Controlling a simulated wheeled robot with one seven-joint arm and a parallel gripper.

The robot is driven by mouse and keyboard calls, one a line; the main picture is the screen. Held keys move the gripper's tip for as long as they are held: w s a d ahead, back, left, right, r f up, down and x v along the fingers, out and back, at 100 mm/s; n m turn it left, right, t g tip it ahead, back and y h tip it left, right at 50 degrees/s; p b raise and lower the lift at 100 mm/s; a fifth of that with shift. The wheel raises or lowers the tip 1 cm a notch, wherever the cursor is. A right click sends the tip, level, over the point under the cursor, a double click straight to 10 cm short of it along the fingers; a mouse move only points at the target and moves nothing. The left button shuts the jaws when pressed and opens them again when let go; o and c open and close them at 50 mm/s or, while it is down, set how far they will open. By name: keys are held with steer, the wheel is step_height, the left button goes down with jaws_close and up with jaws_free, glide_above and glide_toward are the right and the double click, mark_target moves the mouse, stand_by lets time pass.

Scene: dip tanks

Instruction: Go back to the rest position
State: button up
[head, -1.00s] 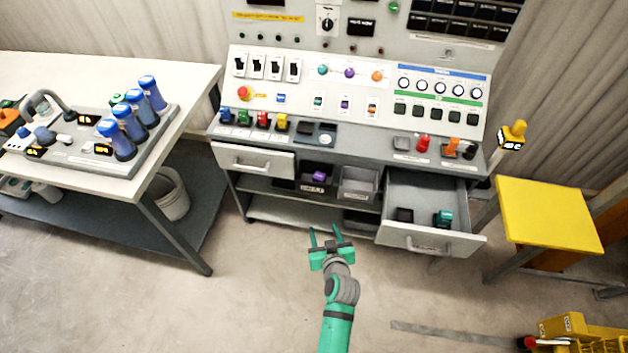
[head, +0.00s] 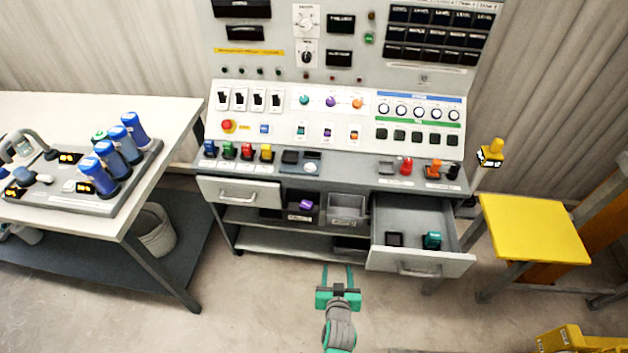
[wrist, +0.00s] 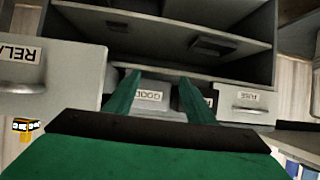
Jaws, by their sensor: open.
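My gripper (head: 338,275) is low in front of the console desk (head: 330,190), over the bare floor. Its two green fingers stand apart with nothing between them, and it touches nothing that I can see. In the wrist view the gripper (wrist: 163,98) points at the shelves under the desk, with a bin labelled GOOD (wrist: 150,95) beyond the fingers.
The right drawer (head: 420,262) is pulled out and holds a dark piece and a teal piece (head: 432,240). The left drawer (head: 240,193) looks shut. A white table (head: 60,110) stands left and a yellow stool (head: 535,228) right.

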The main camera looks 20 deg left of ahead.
steer(key=s+d+r+m+t+h, duration=0.1)
steer(key=s+d+r, duration=0.25)
steer(key=s, duration=0.55)
steer(key=s+d+r+t+h, duration=0.15)
steer(key=s+d, duration=0.35)
steer(key=s, duration=0.5)
steer(key=s+r+m+t+h, duration=0.1)
steer(key=s+r+m, duration=0.1)
steer(key=s+r, duration=1.2)
steer(key=shift+d+r, duration=0.45)
steer(key=shift+r, duration=0.4)
